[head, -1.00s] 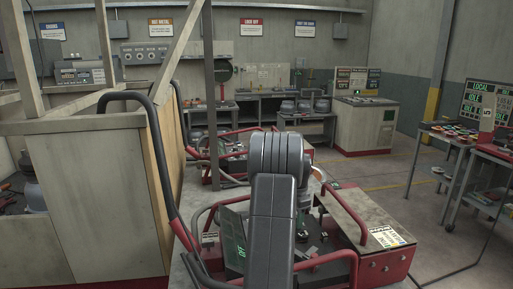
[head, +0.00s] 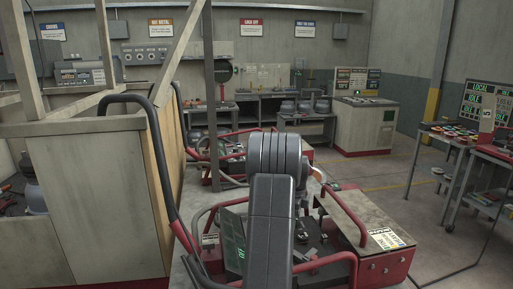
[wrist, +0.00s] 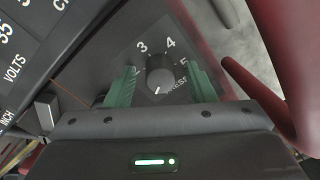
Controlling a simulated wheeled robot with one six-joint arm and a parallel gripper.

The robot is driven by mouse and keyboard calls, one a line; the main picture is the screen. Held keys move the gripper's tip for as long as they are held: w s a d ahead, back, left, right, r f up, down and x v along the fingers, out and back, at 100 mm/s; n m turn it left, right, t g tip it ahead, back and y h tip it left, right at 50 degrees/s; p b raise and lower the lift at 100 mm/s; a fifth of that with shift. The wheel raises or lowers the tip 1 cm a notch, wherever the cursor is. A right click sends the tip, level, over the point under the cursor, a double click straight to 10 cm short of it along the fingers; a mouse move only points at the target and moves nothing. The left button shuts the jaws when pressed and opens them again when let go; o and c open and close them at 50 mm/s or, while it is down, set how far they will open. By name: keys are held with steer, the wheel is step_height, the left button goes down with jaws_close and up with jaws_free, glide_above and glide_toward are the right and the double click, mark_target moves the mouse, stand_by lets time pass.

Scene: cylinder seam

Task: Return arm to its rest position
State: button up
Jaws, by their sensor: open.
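My arm stands in the middle of the head view, in front of a red-framed machine (head: 374,262), and hides part of it. My gripper (wrist: 160,82) shows in the wrist view with its two green fingers apart. A dark round knob (wrist: 160,76) with a white pointer mark appears between the fingers, on a panel marked with 3, 4 and 5. A gap shows on each side of the knob; I cannot tell how far above the panel the fingertips are. The gripper's fingers are hidden in the head view.
A red rail (wrist: 262,105) runs close to the right finger in the wrist view. A black-handled frame and a wood-sided booth (head: 90,205) stand at left in the head view. A tool cart (head: 470,150) stands at right. Open floor (head: 440,225) lies right of the machine.

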steer(key=shift+m, duration=0.9)
steer(key=shift+r, duration=0.45)
